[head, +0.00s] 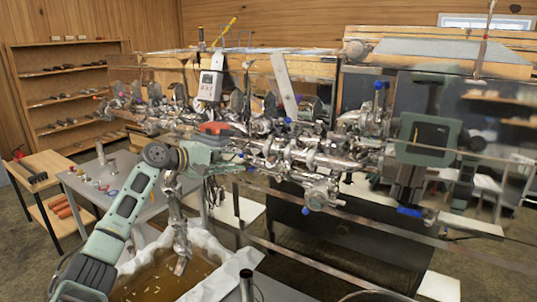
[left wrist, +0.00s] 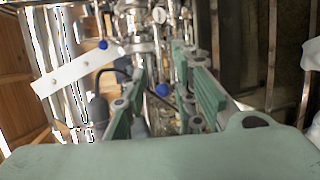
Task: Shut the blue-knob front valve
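My left gripper (head: 222,158) reaches in from the left, among the steel pipes and fittings of the evaporator (head: 310,160). In the left wrist view its two green fingers (left wrist: 166,100) stand apart with nothing held. A blue knob (left wrist: 162,89) shows between them, beyond the fingers, with no contact visible. A second blue knob (left wrist: 102,44) shows farther left, near a white strip. In the head view small blue knobs show beside the gripper (head: 240,153), lower on the front fittings (head: 305,210) and higher up at right (head: 379,86). I cannot tell which of these is between the fingers.
A red handle (head: 213,127) and a white meter (head: 209,87) are close behind my gripper. A tub of amber liquid (head: 160,278) stands below my arm. A grey table (head: 120,190) is at left.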

